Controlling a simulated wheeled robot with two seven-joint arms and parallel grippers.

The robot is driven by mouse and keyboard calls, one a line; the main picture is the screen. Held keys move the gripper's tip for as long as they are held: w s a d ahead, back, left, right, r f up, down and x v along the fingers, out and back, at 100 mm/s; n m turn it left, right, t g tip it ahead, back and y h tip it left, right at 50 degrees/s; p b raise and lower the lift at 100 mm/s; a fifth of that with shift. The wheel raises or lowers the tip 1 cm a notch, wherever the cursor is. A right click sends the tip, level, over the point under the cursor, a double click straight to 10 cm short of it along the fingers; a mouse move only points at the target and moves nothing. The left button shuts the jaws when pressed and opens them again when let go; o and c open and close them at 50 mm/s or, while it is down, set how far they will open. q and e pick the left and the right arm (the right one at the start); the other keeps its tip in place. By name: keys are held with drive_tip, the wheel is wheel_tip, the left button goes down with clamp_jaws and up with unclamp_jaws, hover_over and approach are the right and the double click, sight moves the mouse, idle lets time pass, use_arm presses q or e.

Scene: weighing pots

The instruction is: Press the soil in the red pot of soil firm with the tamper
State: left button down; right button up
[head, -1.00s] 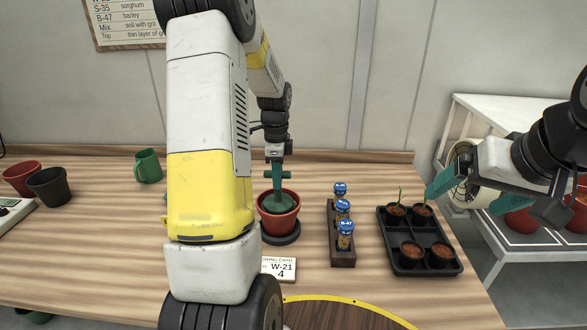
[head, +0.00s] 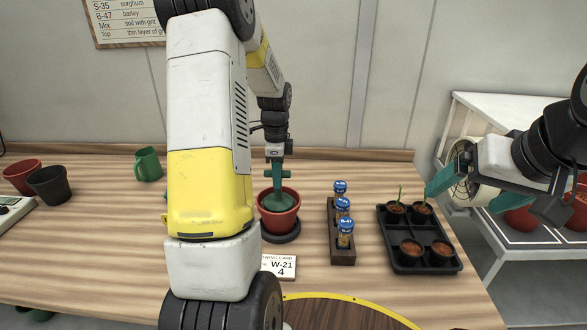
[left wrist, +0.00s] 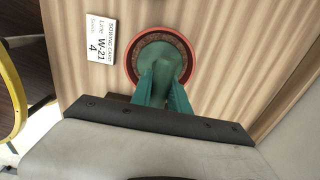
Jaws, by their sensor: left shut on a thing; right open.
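The red pot of soil (head: 279,222) stands on a black saucer (head: 285,238) on the table. A ring of brown soil (left wrist: 138,60) shows inside its rim in the left wrist view. The green tamper (head: 278,202) is upright, with its broad round head inside the pot, over the soil. My left gripper (head: 279,174) is shut on the tamper's handle, directly above the pot. In the left wrist view the fingers (left wrist: 163,92) partly cover the tamper (left wrist: 160,58). Whether the head touches the soil is hard to tell. My right gripper (head: 468,195) is open and empty at the right.
A sowing card (head: 280,267) lies in front of the pot. A wooden rack (head: 341,248) of capped vials and a black seedling tray (head: 408,262) stand to the right. A green mug (head: 148,164) and empty pots (head: 49,186) are at left. A white shelf (head: 500,110) stands right.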

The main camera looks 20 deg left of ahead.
idle(0.5)
use_arm(q)
drive_tip(key=shift+r, duration=3.75)
